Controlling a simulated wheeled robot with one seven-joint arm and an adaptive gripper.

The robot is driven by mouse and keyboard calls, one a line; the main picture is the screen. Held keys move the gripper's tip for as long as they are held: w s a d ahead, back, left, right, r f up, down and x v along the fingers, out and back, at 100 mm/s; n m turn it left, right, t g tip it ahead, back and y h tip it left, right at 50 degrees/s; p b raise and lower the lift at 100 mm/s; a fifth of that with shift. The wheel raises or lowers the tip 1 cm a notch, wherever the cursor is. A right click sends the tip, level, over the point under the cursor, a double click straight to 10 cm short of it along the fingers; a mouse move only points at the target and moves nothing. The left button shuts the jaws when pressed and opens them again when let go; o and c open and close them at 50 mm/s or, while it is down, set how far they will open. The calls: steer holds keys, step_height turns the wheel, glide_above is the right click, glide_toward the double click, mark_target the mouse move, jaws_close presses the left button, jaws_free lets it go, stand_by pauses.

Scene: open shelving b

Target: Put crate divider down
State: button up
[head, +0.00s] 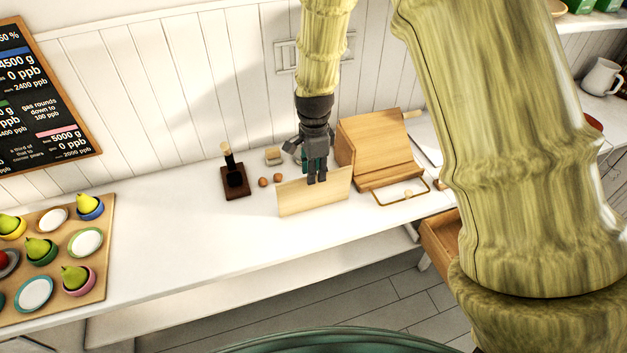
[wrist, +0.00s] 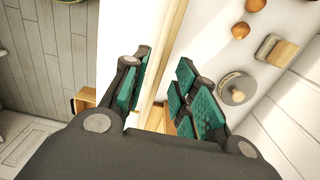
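The crate divider (head: 314,193) is a thin pale wooden board standing upright on edge, over or on the white counter. I cannot tell whether its lower edge touches the counter. My gripper (head: 316,179) is at its top edge, pointing down, with fingers on either side of the board. The fingers hide part of the board there.
The white counter (head: 190,240) is clear left of the board. A dark stand (head: 235,180), small brown balls (head: 270,181) and a wooden block (head: 273,156) stand behind it. A slanted wooden box (head: 375,145) is close on the right. A tray with cups (head: 105,235) lies left.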

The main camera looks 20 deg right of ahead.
steer(key=shift+r+b, duration=0.7)
steer(key=shift+r, duration=2.1)
